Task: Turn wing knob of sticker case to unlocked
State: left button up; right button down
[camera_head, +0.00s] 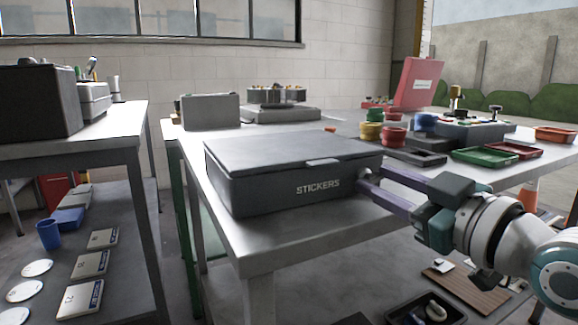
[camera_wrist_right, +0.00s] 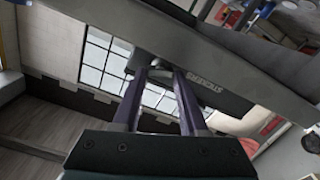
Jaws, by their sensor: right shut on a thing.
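The sticker case (camera_head: 262,187) is a dark grey closed box marked STICKERS, standing on the near corner of the grey table. It also shows in the right wrist view (camera_wrist_right: 225,99). The wing knob (camera_head: 364,175) is on the case's right end, a small metal piece mostly hidden by the fingertips. My right gripper (camera_head: 366,183) comes in from the right, its purple fingers shut on the wing knob. In the right wrist view the fingers (camera_wrist_right: 163,72) reach up to the case's end. I cannot tell the knob's angle. My left gripper is not in view.
The grey table (camera_head: 300,240) carries a grey box (camera_head: 210,110), green and red trays (camera_head: 481,156), red and yellow round stacks (camera_head: 370,131) and an open red case (camera_head: 414,84) behind the sticker case. Another table (camera_head: 115,128) stands at left. Free air lies before the near edge.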

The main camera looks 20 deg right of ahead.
jog(key=m+p, duration=0.1)
jog(key=m, duration=0.1)
jog(key=shift+r+m+p, duration=0.15)
jog(key=shift+m+p, duration=0.25)
jog(key=shift+d+m+p, duration=0.1)
jog(key=shift+m+p, duration=0.2)
jog(key=shift+m, duration=0.4)
jog(key=c, duration=0.7)
grip_release()
jog(key=shift+s+d+p, duration=0.2)
jog(key=shift+s+p, duration=0.4)
jog(key=shift+s, duration=1.9)
jog(key=shift+s+d+p, duration=0.2)
jog(key=shift+s+p, duration=0.4)
jog(key=shift+s, duration=1.85)
